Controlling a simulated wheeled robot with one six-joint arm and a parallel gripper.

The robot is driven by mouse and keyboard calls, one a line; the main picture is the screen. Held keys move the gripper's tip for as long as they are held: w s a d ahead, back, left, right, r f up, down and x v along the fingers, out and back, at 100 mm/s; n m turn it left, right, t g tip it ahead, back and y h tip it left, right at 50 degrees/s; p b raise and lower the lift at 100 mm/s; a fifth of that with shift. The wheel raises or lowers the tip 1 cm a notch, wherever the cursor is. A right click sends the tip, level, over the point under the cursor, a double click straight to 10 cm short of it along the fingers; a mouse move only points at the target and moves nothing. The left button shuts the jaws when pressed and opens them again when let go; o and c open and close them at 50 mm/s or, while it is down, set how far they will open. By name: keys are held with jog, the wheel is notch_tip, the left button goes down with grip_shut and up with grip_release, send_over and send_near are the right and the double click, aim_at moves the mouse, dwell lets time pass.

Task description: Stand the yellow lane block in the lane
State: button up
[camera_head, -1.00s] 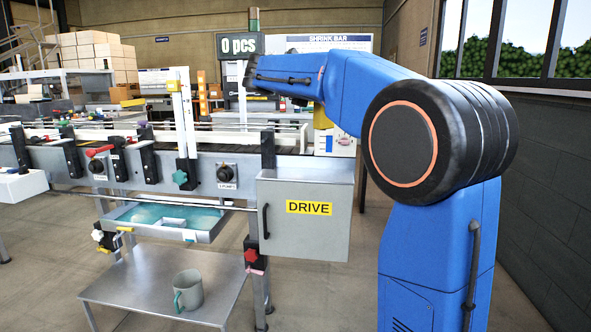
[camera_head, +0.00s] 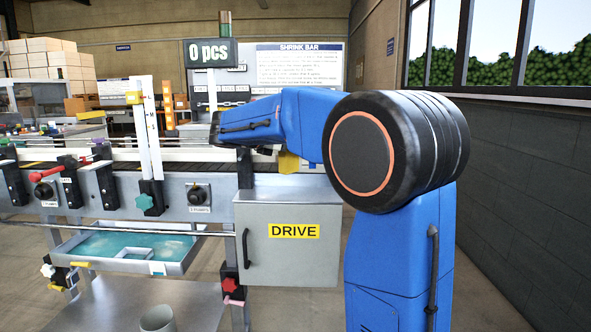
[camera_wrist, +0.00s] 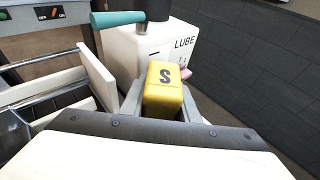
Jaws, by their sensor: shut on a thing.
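The yellow lane block (camera_wrist: 165,88), marked with a black S, stands out between the two grey fingers of my gripper (camera_wrist: 163,98) in the wrist view. My gripper is shut on it. In the head view my blue arm hides the gripper. A yellow patch (camera_head: 289,163) shows below the forearm there; I cannot tell whether it is the block. The lane, a dark belt between pale rails (camera_head: 180,155), runs along the machine top at the left in the head view. Its far right part is hidden behind my arm.
A white LUBE box (camera_wrist: 185,48) with a teal-handled part (camera_wrist: 117,19) is just beyond the block. A white plate (camera_wrist: 98,77) is at its left. The grey DRIVE cabinet (camera_head: 290,255) and an upright white scale post (camera_head: 148,130) stand at the machine's front.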

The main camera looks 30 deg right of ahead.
aim_at(296, 167)
jog(key=shift+f, duration=3.45)
jog(key=shift+f, duration=0.1)
jog(key=o, duration=0.9)
jog(key=v, duration=1.2)
jog(key=shift+s, duration=0.1)
